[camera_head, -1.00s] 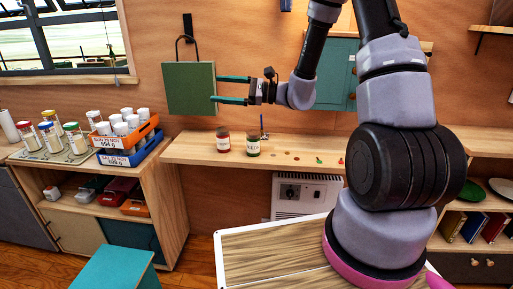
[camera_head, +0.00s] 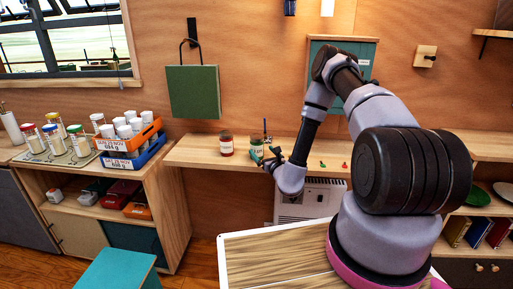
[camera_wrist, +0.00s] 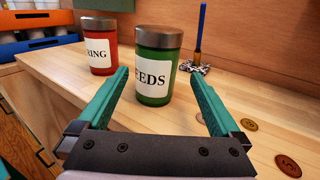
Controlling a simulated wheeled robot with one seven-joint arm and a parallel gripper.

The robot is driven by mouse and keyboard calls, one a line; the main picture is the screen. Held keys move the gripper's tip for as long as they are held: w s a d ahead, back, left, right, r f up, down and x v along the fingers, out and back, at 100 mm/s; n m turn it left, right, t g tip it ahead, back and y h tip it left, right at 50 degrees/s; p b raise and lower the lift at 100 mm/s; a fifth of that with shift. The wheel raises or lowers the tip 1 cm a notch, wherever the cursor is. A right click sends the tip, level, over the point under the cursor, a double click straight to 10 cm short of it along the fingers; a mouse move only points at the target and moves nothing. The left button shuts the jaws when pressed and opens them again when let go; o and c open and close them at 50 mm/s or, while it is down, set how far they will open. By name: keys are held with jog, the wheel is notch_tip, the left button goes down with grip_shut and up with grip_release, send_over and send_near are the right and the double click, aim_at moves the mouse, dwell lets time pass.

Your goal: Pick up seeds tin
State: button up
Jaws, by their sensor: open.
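The seeds tin is a green can with a dark grey lid and a white label reading "EEDS"; it stands upright on the wooden shelf in the wrist view (camera_wrist: 155,75). In the head view the seeds tin (camera_head: 257,146) is partly hidden by my gripper. My gripper (camera_wrist: 163,82) is open, its two green fingers pointing at the tin, with the left fingertip close to the tin's left side. The tin appears just ahead of the fingertips, and I cannot tell if it is between them. My gripper also shows in the head view (camera_head: 266,158).
A red tin (camera_wrist: 98,45) labelled "RING" stands left of the seeds tin. A blue stick in a patterned base (camera_wrist: 197,45) stands behind right. Round buttons (camera_wrist: 288,165) lie on the wooden shelf (camera_head: 190,154). A white heater (camera_head: 305,198) is below it.

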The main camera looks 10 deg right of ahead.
jog(key=x, duration=0.8)
jog(key=shift+w+a, duration=0.3)
jog(key=c, duration=1.5)
